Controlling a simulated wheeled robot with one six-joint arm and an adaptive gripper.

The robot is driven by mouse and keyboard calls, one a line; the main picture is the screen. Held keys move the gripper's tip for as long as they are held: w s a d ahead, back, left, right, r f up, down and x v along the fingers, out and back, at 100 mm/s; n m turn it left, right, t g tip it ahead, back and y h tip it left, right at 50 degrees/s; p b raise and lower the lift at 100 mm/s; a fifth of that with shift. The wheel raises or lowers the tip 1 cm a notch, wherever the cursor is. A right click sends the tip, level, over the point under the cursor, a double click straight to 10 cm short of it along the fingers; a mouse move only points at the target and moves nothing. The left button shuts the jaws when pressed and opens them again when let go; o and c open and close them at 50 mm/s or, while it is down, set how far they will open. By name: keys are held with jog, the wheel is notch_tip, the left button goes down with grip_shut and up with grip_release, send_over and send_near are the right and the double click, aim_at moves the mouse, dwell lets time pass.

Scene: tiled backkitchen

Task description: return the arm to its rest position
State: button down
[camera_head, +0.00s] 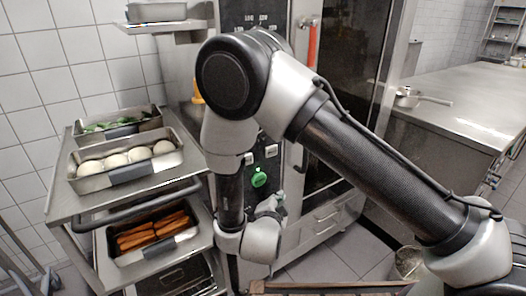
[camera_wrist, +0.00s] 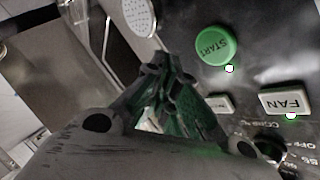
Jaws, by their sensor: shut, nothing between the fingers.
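My arm reaches across the head view, bent high in front of a tall steel oven (camera_head: 252,18). My gripper (camera_head: 268,203) is low in front of the oven's control panel, partly hidden by my wrist. In the wrist view my gripper (camera_wrist: 168,68) shows shut and empty, its fingertips just below and left of the green START button (camera_wrist: 215,45). The same button (camera_head: 259,177) shows in the head view just above the gripper. Whether the fingertips touch the panel I cannot tell.
A steel rack on the left holds a tray of white dough balls (camera_head: 84,168), a tray of greens (camera_head: 93,137) and a tray of carrots (camera_head: 116,258). A FAN button (camera_wrist: 286,102) is beside START.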

jog(key=s+a+f+n+g+y, duration=0.35)
jog(key=s+f+n+g, duration=0.3)
jog(key=f, duration=0.35)
jog(key=s+a+r+n+g+y, duration=0.1)
jog(key=s+r+n+g, duration=0.2)
jog(key=s+n+g, duration=0.1)
jog(key=s+d+r, duration=0.3)
jog(key=d+r, duration=0.9)
jog(key=s+d+r+n+h, duration=0.1)
jog(key=s+d+r, duration=0.3)
jog(key=d+r, duration=0.9)
jog(key=s+d+r+n+h, duration=0.1)
jog(key=s+d+r, duration=0.3)
jog(key=d+r, duration=0.9)
jog(key=shift+r, duration=0.15)
